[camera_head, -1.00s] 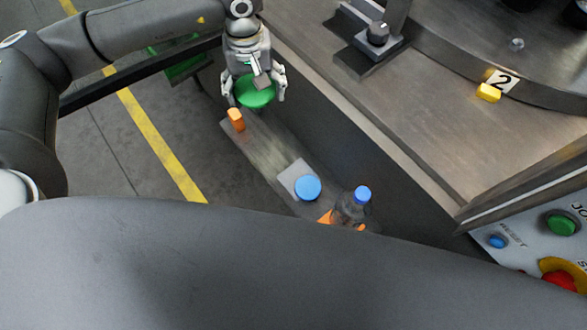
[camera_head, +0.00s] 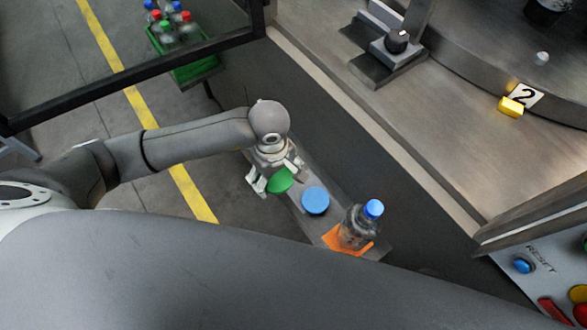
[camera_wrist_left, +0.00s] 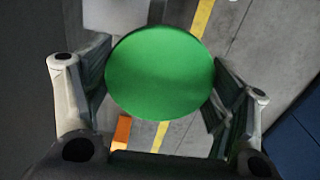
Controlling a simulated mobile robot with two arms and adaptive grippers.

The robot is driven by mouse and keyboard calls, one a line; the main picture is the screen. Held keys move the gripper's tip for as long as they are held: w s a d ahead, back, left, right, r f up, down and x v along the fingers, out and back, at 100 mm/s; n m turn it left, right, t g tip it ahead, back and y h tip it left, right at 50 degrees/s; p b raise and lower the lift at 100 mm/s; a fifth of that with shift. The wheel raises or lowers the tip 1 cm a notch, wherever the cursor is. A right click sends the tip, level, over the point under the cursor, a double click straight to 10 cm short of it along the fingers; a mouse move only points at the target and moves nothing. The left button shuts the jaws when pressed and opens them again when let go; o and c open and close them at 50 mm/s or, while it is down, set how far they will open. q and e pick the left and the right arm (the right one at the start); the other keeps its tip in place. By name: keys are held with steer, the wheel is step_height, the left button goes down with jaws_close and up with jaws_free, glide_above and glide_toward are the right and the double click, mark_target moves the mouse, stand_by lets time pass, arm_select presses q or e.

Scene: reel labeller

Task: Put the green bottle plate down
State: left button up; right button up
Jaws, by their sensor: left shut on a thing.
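The green bottle plate (camera_head: 279,181) is a round green disc, held between the fingers of my left gripper (camera_head: 277,177) at the far part of the narrow grey shelf (camera_head: 309,226). In the left wrist view the green disc (camera_wrist_left: 160,73) fills the space between the two fingers (camera_wrist_left: 160,85). Whether it touches the shelf cannot be told. A blue disc (camera_head: 315,201) lies on the shelf just right of it. My right gripper is not in view.
A clear bottle with a blue cap (camera_head: 373,208) stands on an orange plate (camera_head: 334,240) at the shelf's near end. A steel machine table (camera_head: 450,140) borders the right. A green crate of bottles (camera_head: 197,70) is on the floor. An orange piece (camera_wrist_left: 122,132) shows in the wrist view.

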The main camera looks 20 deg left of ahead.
arm_select(q)
steer(key=w+f+b, duration=0.4)
steer(key=w, duration=0.1)
steer(key=w+f+b, duration=0.2)
steer(key=w+f, duration=0.1)
steer(key=shift+w+d, duration=0.1)
steer(key=shift+d, duration=0.25)
steer(key=shift+w+f, duration=0.1)
steer(key=shift+w, duration=0.2)
steer(key=shift+w+f+b, duration=0.25)
steer(key=shift+f+b, duration=0.25)
steer(key=shift+b, duration=0.15)
steer(key=shift+w+f+b, duration=0.15)
steer(key=shift+f+b, duration=0.65)
steer(key=shift+f, duration=0.65)
steer(key=shift+f, duration=0.15)
steer(key=o, duration=1.1)
